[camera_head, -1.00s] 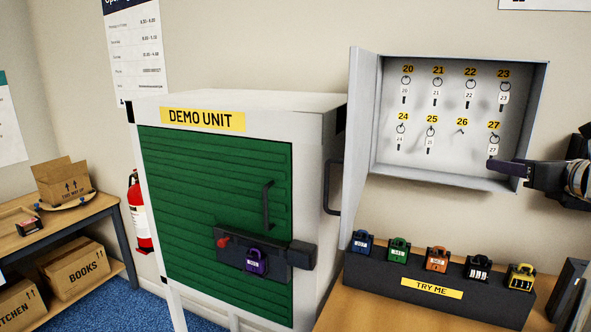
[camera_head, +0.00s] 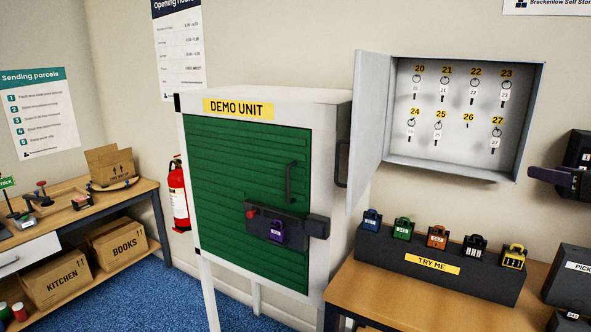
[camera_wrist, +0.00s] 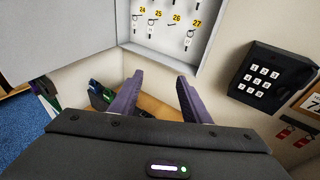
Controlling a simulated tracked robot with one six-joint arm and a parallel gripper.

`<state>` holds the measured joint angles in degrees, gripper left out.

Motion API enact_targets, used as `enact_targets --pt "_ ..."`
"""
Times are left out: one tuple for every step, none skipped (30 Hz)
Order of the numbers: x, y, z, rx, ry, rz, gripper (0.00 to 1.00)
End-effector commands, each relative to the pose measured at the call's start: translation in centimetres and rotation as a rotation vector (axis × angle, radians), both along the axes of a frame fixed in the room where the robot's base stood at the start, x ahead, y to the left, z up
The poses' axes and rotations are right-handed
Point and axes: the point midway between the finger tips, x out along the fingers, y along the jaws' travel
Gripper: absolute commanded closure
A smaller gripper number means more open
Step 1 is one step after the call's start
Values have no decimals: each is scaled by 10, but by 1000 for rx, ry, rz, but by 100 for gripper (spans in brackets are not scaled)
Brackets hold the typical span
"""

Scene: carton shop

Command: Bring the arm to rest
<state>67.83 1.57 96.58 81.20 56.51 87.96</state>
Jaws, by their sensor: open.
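My gripper (camera_wrist: 160,97) shows in the wrist view with its two purple fingers spread apart and nothing between them. In the head view only part of my gripper (camera_head: 548,176) shows at the right edge, to the right of the open key cabinet (camera_head: 440,167). It is apart from the cabinet. Keys with white tags hang on numbered hooks in the cabinet; the hook marked 26 (camera_head: 468,118) has no key. The rest of my arm is out of the head view.
A black keypad (camera_wrist: 266,77) is on the wall right of the cabinet. A black stand (camera_head: 420,262) with several coloured padlocks is on the wooden table (camera_head: 380,310) below. The demo unit (camera_head: 250,200) with a green door and purple padlock (camera_head: 277,231) stands left. Blue carpet (camera_head: 110,300) is clear.

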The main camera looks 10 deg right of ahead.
Motion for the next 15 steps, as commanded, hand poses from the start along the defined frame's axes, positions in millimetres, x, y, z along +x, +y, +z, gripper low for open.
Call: enact_targets --pt "0 0 0 -1 0 0 57" --pt "3 7 -2 -15 11 14 57" --pt "6 13 -3 -30 22 26 57" --pt "9 18 -4 -41 30 36 57" --pt "11 23 -6 -52 39 48 57" --pt "14 31 -9 -68 51 63 57" --pt "16 36 -11 -79 60 73 57" --pt "19 41 -12 -94 69 84 57" --pt "21 48 -14 -112 82 101 57" --pt "23 54 -16 -126 92 112 57" --pt "25 59 -18 -142 103 125 57" --pt "28 68 -22 -162 116 144 57" --pt "30 74 -24 -180 128 158 57" --pt "31 80 -26 -198 139 173 57" --pt "34 90 -29 -224 154 195 57"
